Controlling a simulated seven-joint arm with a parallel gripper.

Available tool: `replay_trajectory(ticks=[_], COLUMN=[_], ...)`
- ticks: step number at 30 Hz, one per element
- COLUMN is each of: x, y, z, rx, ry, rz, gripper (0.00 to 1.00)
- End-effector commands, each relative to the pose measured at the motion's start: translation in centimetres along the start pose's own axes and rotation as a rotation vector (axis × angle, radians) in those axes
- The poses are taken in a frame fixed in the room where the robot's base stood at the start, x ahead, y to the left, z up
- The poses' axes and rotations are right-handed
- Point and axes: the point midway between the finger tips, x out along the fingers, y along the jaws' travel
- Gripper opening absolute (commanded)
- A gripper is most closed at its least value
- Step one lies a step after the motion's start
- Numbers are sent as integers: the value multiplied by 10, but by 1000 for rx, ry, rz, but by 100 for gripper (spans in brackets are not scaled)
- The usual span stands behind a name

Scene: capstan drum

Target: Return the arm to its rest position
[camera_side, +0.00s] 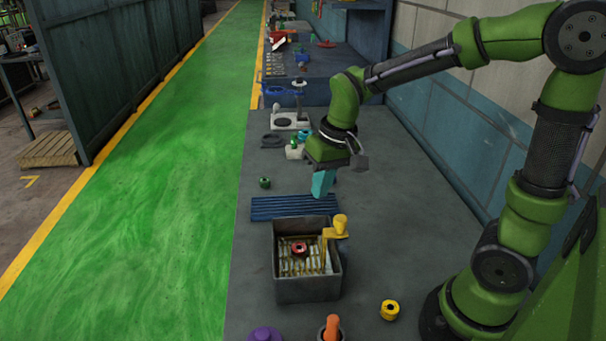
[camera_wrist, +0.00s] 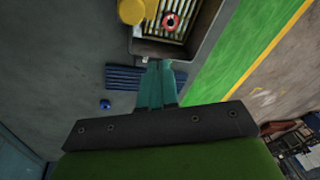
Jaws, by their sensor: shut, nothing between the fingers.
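My gripper (camera_side: 322,184) hangs from the green arm with its teal fingers pointing down and pressed together, holding nothing. In the side view it is above the table, just behind the grey open box and over the blue ribbed mat (camera_side: 293,207). The closed teal fingers also show in the wrist view (camera_wrist: 158,70), with the blue ribbed mat (camera_wrist: 125,79) beyond them. The grey box (camera_side: 308,289) holds a slatted rack with a red ring (camera_side: 299,248) on it. A yellow crank-like part (camera_side: 339,226) stands at the box's right rim.
A yellow ring (camera_side: 389,309), a purple piece (camera_side: 265,334) and an orange-topped piece (camera_side: 331,328) stand near the front. A small green piece (camera_side: 264,182) lies left of my gripper. Small fixtures and a blue bench (camera_side: 320,68) are behind. A wall runs along the right.

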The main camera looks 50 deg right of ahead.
Motion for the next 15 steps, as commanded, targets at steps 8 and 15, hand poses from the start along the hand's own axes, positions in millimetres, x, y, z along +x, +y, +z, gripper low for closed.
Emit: replay_trajectory(ticks=[8, 15], x=[-58, -82], y=[0, 1], z=[64, 90], rx=[22, 15], ry=[221, 348], rz=[-144, -214], gripper=[0, 0])
